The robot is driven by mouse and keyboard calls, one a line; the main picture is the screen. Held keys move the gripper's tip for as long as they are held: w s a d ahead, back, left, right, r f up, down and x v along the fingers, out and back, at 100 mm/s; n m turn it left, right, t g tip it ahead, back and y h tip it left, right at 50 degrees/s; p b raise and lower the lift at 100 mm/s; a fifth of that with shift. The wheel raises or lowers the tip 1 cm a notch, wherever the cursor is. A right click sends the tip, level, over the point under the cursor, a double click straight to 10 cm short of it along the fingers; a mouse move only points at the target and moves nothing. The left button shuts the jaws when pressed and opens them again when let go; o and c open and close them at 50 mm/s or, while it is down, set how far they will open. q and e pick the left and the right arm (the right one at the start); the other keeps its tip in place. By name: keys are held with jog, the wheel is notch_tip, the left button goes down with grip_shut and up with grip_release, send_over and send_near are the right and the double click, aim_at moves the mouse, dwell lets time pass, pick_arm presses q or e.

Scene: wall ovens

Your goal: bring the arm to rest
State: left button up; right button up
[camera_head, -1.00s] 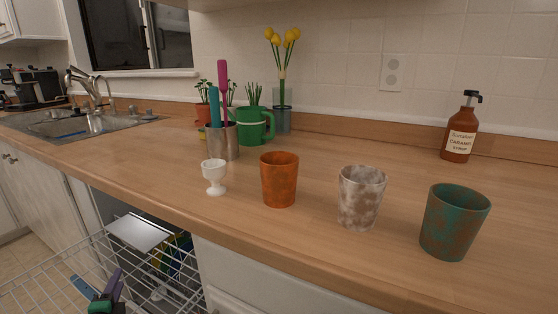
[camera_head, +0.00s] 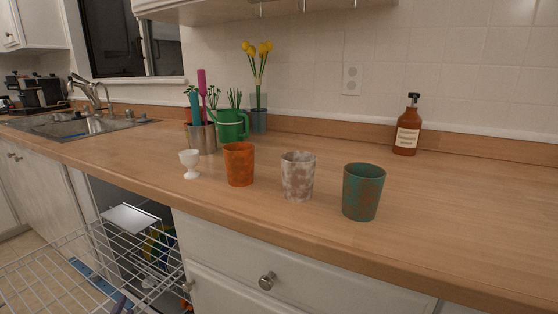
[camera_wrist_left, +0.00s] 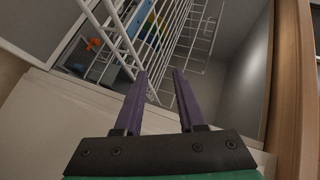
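My left gripper (camera_wrist_left: 159,76) shows in the left wrist view with its two purple fingers apart and nothing held between them. The fingers point toward the white wire rack (camera_wrist_left: 120,35) of the open dishwasher; whether they touch it I cannot tell. The rest of the left arm is out of the head view. My right gripper is in neither view.
A drawer knob (camera_head: 267,281) juts out below. The counter's right part is clear.

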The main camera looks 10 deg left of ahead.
pick_arm(q)
jog(key=s+d+f+n+g+h, duration=0.35)
jog(key=s+d, duration=0.25)
jog(key=d, duration=0.6)
jog(key=s+d+f+n+g+h, duration=0.3)
jog(key=s+d+f+g+h, duration=0.3)
jog(key=d, duration=0.5)
jog(key=s+f+y, duration=0.1)
jog(key=s+f, duration=0.2)
jog(key=f, duration=0.8)
jog(key=s+f, duration=0.2)
jog(key=f, duration=0.8)
jog(key=s+a+r+p, duration=0.1)
jog(key=s+r+p, duration=0.3)
jog(key=s+p, duration=0.3)
jog(key=s+a+r+p, duration=0.2)
jog(key=s+r+p, duration=0.2)
jog(key=p, duration=1.1)
jog(key=s+g, duration=0.1)
jog(key=s, duration=0.2)
jog(key=shift+s, duration=0.35)
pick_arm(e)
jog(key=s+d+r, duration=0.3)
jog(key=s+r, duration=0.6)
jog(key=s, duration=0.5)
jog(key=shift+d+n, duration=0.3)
